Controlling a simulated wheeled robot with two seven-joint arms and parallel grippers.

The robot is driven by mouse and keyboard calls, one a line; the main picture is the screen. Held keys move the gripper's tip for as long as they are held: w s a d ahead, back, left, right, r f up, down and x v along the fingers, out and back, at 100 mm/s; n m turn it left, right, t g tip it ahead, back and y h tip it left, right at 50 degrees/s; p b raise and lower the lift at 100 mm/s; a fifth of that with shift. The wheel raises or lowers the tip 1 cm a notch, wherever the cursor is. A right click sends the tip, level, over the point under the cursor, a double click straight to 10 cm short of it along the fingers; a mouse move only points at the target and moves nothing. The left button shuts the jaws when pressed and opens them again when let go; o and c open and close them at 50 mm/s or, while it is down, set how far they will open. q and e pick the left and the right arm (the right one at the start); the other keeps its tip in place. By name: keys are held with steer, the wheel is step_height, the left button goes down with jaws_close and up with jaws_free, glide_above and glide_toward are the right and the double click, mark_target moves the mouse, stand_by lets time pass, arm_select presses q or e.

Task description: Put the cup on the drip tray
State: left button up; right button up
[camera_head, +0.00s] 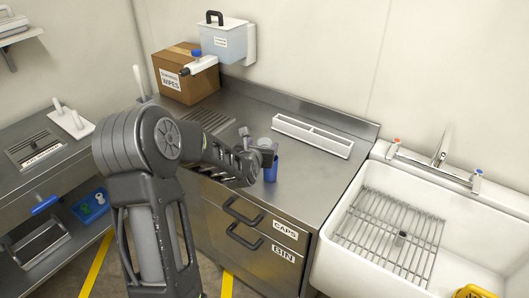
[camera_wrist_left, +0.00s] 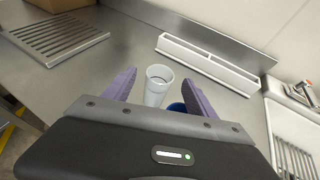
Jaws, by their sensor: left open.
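A pale, see-through cup (camera_wrist_left: 157,88) stands upright on the steel counter; in the head view it shows (camera_head: 264,143) just past my gripper. My left gripper (camera_head: 257,144) is open, with its two purple fingers on either side of the cup in the left wrist view (camera_wrist_left: 160,90). A blue cup-like thing (camera_head: 271,171) stands near the counter's front edge, mostly hidden by the gripper body in the wrist view. A slotted drip tray (camera_head: 210,120) lies at the counter's left, also seen in the wrist view (camera_wrist_left: 58,38). My right gripper is out of view.
A long white divided tray (camera_head: 312,136) lies along the counter's back. A cardboard wipes box (camera_head: 184,80) stands at the back left. A white sink (camera_head: 340,262) with a wire rack is at the right. Another slotted plate (camera_head: 35,148) is on the left bench.

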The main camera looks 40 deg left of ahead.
mark_target(266, 141)
arm_select(q)
steer(key=p+x, duration=0.1)
steer(key=x, duration=0.3)
steer(key=shift+w, duration=0.1)
steer(key=shift+c, duration=0.6)
jaws_close()
stand_by(0.4)
